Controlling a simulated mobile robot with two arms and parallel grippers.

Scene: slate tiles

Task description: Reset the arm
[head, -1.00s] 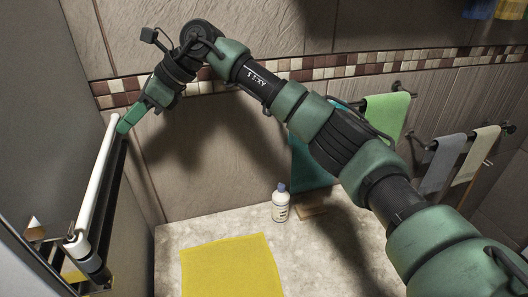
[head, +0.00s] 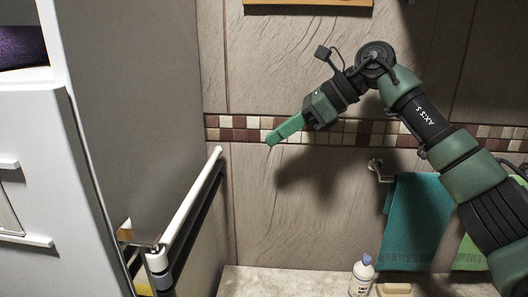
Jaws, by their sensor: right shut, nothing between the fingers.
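My right arm reaches in from the right in the head view. Its green gripper (head: 272,141) points down and to the left, in front of the tiled wall. The fingers are together and hold nothing. The gripper is apart from the white bar (head: 190,203) on its left. My left gripper is not in view.
A grey cabinet side and white drawers (head: 40,160) stand at the left. A teal towel (head: 412,220) hangs on a wall hook at the right. A white bottle (head: 361,279) and a soap bar (head: 394,290) sit on the pale counter (head: 270,283) below.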

